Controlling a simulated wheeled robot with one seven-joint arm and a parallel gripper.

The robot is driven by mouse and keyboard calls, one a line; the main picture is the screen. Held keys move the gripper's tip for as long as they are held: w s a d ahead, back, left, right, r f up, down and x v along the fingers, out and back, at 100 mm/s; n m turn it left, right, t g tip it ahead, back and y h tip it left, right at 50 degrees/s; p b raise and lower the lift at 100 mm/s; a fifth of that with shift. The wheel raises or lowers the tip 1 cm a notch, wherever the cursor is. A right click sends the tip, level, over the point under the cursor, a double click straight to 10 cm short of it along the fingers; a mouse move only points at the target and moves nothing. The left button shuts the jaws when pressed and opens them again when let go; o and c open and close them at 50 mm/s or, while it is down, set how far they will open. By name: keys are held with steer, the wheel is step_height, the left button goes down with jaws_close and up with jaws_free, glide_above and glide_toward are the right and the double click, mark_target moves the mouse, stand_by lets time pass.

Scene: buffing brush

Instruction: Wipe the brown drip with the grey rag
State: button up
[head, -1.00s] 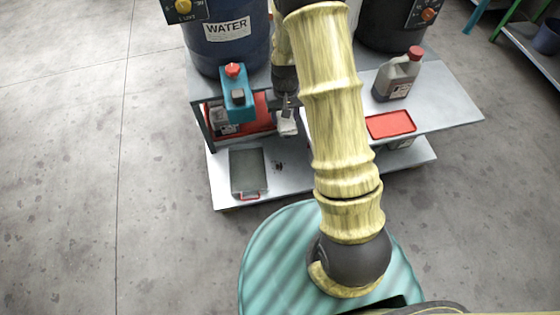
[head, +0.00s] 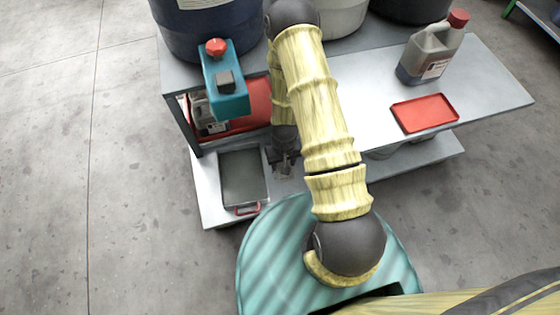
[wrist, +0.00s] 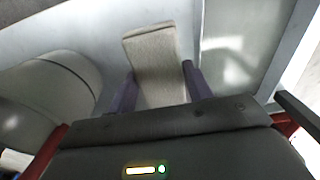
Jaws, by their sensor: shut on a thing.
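My gripper (head: 285,172) is low over the lower shelf (head: 208,203) of the metal bench, just right of a grey tray. The wrist view shows my gripper (wrist: 160,86) shut on the grey rag (wrist: 153,52), a pale folded pad between the two dark fingers. The rag sticks out past the fingertips. In the head view the rag is mostly hidden or too small to make out. I cannot make out the brown drip in either current view; my gripper covers that part of the shelf in the head view.
The grey tray (head: 243,178) with a red handle lies left of my gripper. A red bin (head: 250,108) stands behind, under the bench top.

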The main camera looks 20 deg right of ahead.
steer(key=shift+f, duration=0.55)
